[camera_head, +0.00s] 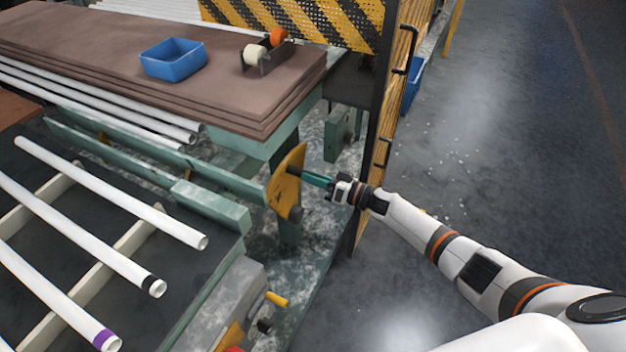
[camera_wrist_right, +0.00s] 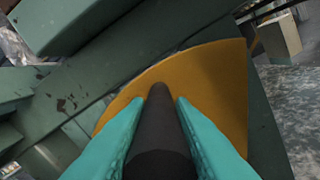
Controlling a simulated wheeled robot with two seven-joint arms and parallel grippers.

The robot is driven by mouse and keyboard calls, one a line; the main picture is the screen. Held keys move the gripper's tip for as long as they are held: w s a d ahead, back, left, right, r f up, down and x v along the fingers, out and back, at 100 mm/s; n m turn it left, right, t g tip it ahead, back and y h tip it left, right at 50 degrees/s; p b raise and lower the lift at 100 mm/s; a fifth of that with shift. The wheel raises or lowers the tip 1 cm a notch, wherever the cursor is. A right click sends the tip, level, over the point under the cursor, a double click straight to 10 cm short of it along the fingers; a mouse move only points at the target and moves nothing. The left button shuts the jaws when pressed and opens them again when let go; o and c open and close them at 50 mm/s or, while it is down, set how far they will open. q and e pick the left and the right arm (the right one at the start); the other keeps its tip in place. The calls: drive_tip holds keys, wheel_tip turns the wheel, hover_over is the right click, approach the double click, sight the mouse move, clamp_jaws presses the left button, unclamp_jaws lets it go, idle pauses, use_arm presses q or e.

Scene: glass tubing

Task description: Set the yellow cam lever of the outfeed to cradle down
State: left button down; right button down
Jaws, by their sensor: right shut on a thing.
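The yellow cam lever (camera_head: 284,188) is a curved yellow plate on the green frame at the outfeed end, with a dark handle peg sticking out to the right. My right gripper (camera_head: 318,180) reaches it from the right, its teal fingers shut around the dark peg. In the right wrist view the yellow plate (camera_wrist_right: 205,85) fills the middle, and the dark peg (camera_wrist_right: 160,130) lies between the two teal fingers of the right gripper (camera_wrist_right: 162,108). A dark round pivot shows at the plate's lower end in the head view. My left gripper is not in view.
White glass tubes (camera_head: 110,190) lie on the dark sloped bed at left. A blue bin (camera_head: 173,60) and a tape dispenser (camera_head: 266,58) stand on brown boards. A smaller yellow handle (camera_head: 277,299) is lower down. The floor at right is open.

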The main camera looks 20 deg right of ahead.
drive_tip(key=c, duration=1.3)
unclamp_jaws()
drive_tip(key=shift+o, duration=0.2)
drive_tip(key=v, duration=1.2)
